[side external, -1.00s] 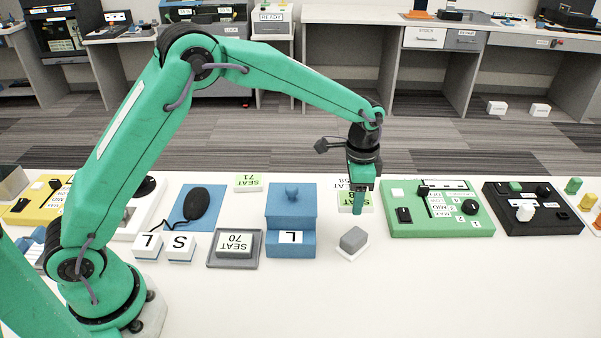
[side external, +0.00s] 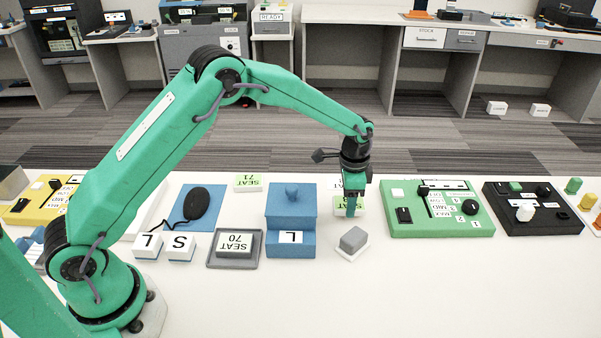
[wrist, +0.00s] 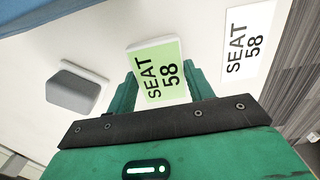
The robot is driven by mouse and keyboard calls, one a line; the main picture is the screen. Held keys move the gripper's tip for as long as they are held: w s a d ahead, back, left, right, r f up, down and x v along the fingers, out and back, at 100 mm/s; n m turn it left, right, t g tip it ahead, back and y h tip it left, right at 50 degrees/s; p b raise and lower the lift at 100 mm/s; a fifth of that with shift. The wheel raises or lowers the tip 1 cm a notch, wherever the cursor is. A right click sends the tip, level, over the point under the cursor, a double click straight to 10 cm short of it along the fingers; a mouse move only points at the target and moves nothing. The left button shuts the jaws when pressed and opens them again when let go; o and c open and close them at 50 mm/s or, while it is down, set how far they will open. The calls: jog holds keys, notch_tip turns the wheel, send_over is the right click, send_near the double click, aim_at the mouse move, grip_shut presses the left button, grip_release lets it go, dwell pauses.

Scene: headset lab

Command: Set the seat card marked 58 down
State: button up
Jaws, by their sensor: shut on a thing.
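The pale green seat card marked 58 (wrist: 158,62) is between the two fingers of my gripper (wrist: 160,85) in the wrist view. My gripper is shut on it. In the side view the fingers (side external: 352,207) partly cover the card (side external: 339,206), low over the white table. I cannot tell whether the card touches the table. A white label reading SEAT 58 (wrist: 248,42) lies on the table beside the card in the wrist view, apart from it in that picture. In the side view the label is mostly hidden behind my gripper.
A grey block on a white base (side external: 353,240) stands close in front of my gripper. A blue box marked L (side external: 291,215) is to the left, and a green control panel (side external: 440,222) to the right. The table's front is clear.

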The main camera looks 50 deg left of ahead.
jog(key=shift+f, duration=0.5)
jog(key=shift+f, duration=0.1)
jog(key=o, duration=1)
notch_tip(320, 180, up, 12)
jog(key=shift+r, duration=0.15)
dwell(0.5)
